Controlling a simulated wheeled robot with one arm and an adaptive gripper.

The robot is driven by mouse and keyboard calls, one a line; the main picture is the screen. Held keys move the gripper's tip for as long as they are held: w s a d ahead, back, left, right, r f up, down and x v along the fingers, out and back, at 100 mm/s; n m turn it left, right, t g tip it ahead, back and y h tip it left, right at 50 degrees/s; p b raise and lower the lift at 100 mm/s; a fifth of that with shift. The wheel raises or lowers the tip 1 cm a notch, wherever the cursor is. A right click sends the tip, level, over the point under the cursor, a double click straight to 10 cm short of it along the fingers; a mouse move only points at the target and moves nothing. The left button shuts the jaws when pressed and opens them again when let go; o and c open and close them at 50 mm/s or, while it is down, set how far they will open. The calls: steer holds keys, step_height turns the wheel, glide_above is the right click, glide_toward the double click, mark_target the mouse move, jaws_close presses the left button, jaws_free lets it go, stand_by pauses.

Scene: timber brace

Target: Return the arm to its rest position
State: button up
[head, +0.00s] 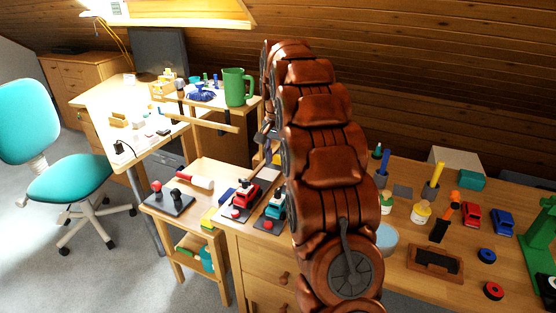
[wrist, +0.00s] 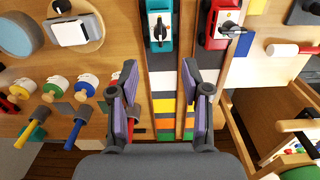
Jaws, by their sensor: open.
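My gripper (wrist: 160,88) shows in the wrist view with its two dark, purple-padded fingers spread apart and nothing between them. It hangs above a row of coloured strips (wrist: 163,106) on the bench. A teal tool (wrist: 158,28) and a red tool (wrist: 222,18) lie ahead of the fingertips, apart from them. In the head view my brown segmented arm rises through the middle and arches away; its gripper is mostly hidden behind it.
A green mug (head: 236,87) stands on the back table. A teal chair (head: 68,175) is at left, with open floor around it.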

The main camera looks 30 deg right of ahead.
stand_by(0.3)
steer(key=s+a+r+n+g+p, duration=0.15)
steer(key=s+a+n, duration=0.25)
steer(key=s+a, duration=0.7)
steer(key=s+a+r+n+p, duration=0.35)
steer(key=s+a, duration=0.65)
steer(key=s, duration=0.4)
steer(key=s+a+f+n, duration=0.1)
steer(key=s+n, duration=0.1)
steer(key=s, duration=0.4)
steer(key=s+a+f+n+p, duration=0.1)
steer(key=s+a+f+n, duration=0.1)
steer(key=s, duration=0.5)
steer(key=shift+f, duration=0.2)
steer(key=shift+n, duration=0.25)
